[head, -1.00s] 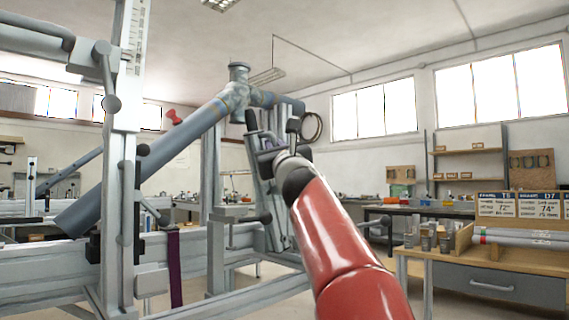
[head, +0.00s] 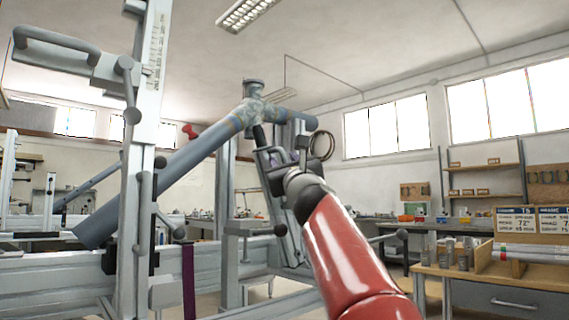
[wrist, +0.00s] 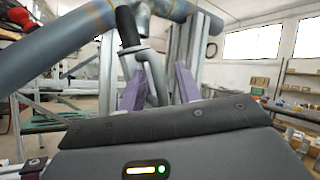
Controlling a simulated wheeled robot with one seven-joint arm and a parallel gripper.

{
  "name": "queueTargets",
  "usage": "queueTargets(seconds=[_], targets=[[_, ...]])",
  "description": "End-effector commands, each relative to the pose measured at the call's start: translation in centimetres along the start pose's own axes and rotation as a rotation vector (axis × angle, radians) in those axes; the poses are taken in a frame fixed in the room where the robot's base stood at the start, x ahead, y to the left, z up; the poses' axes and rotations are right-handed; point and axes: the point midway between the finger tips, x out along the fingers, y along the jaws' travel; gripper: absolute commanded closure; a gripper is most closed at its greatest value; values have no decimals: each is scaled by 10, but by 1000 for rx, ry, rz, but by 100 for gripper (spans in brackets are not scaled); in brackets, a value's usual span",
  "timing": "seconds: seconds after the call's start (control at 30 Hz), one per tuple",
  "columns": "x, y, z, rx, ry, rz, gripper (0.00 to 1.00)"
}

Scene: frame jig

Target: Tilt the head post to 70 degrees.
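The frame jig holds a blue-grey bicycle tube (head: 165,172) that slopes up to a short upright head tube (head: 254,92). A silver post (head: 297,150), seemingly the head post, stands tilted below it, partly hidden by my gripper (head: 280,160). A lever with a black grip (head: 259,135) stands at this post; the grip also shows in the wrist view (wrist: 126,27). In the wrist view, my gripper's purple fingers (wrist: 160,88) are apart. A grey forked metal part (wrist: 152,72) shows between them; I cannot tell if they touch it. No angle reading is legible.
A scaled column (head: 145,120) with a grey handle stands at the left, on a long horizontal beam (head: 60,280). A wooden bench (head: 455,275) with tubes and signs (head: 516,221) is at the right. Shelves (head: 484,170) stand behind it.

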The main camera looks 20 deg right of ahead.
Motion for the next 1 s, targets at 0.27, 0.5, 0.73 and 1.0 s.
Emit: queueTargets(seconds=[0.27, 0.5, 0.73, 1.0], targets=[[-45, 1, -3, -2, -1, -2, 66], [-73, 1, -2, -1, 0, -1, 66], [-77, 0, 0, 0, 0, 0, 66], [-76, 0, 0, 0, 0, 0, 66]])
